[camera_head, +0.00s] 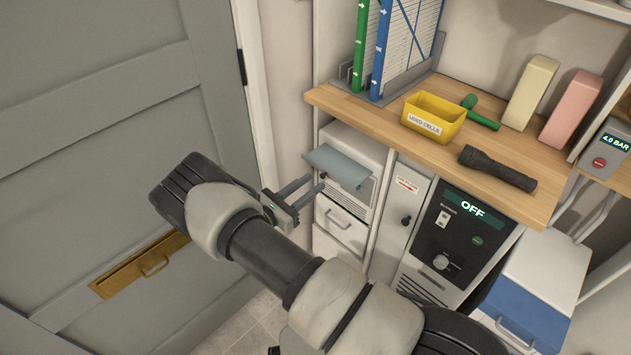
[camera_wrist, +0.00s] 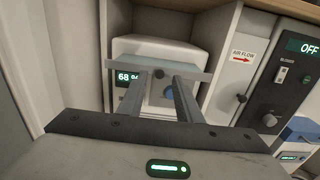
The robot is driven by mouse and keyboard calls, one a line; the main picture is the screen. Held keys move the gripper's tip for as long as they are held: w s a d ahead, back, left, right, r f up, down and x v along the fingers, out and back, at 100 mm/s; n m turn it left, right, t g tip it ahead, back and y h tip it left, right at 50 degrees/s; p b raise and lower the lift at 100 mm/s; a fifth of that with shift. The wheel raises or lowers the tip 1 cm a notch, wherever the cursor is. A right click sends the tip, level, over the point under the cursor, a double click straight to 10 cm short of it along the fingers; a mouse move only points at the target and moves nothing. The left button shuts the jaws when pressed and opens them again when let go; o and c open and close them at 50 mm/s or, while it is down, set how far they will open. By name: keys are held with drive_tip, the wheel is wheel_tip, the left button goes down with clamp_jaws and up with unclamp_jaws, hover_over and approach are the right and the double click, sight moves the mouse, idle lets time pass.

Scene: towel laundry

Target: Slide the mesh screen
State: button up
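The mesh screen looks like a flat grey-blue panel (camera_head: 338,167) that sticks out from the upper front of a white machine (camera_head: 352,143). No mesh pattern can be made out. My gripper (camera_head: 314,184) points at the panel, and its fingers stand apart. Whether the tips touch the panel cannot be told.
A wooden counter (camera_head: 375,118) overhangs the machine and carries a yellow bin (camera_head: 434,116) and a flashlight (camera_head: 497,168). An "AIR FLOW" cabinet (camera_wrist: 239,72) and a black "OFF" panel (camera_head: 462,232) stand to the right. A grey door (camera_head: 95,130) is at the left.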

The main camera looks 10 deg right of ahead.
drive_tip(key=shift+x, duration=1.35)
clamp_jaws()
drive_tip(key=b+x, duration=0.2)
drive_tip(key=x, duration=0.6)
drive_tip(key=shift+w+d+f+b, duration=0.1)
drive_tip(key=shift+w+d+b, duration=0.1)
drive_tip(key=shift+b, duration=0.1)
drive_tip(key=shift+w+d, duration=0.25)
drive_tip(key=shift+d, duration=0.1)
drive_tip(key=shift+c, duration=0.3)
unclamp_jaws()
drive_tip(key=shift+d, duration=0.1)
drive_tip(key=shift+o, duration=0.3)
